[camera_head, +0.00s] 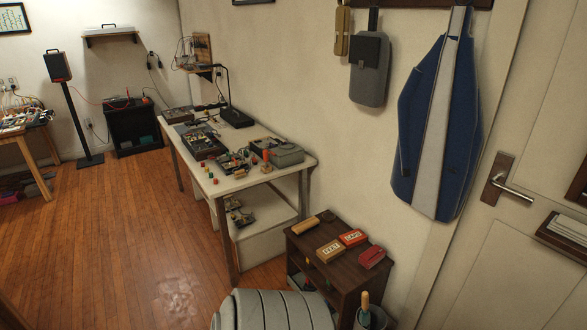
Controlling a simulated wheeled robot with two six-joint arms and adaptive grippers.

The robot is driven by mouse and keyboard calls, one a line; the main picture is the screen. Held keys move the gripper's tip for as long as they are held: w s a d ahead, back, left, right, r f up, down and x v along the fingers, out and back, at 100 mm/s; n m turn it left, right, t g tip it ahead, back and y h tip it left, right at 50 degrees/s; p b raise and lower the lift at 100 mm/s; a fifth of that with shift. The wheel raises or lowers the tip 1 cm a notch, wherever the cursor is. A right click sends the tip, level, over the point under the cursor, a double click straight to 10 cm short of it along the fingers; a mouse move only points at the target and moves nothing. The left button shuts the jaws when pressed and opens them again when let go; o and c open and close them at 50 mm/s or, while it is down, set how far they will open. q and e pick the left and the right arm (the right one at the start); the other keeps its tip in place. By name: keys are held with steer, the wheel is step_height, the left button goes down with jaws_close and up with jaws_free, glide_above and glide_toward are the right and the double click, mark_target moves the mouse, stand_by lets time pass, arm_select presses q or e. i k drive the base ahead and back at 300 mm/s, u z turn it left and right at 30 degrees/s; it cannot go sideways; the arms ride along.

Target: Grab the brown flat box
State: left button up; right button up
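A flat brown-tan box (330,250) with a pale lettered label lies on top of a small dark wooden cabinet (318,241). It sits just left of an orange-red box (353,237) with a similar label. A darker red item (372,257) lies at the cabinet top's right side. A tan, roll-like wooden piece (305,226) lies at the back left of the same top. Neither of my grippers shows in the head view, and nothing is seen touching the brown box.
A white workbench (240,172) with electronics stands behind the cabinet along the wall. A grey banded rounded shape (272,310) fills the bottom edge. A container with a handled tool (368,315) stands by the cabinet. Wooden floor (120,230) is open at left.

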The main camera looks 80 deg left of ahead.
mark_target(332, 251)
steer(key=u, duration=2)
steer(key=i, duration=1.75)
steer(key=u, duration=0.25)
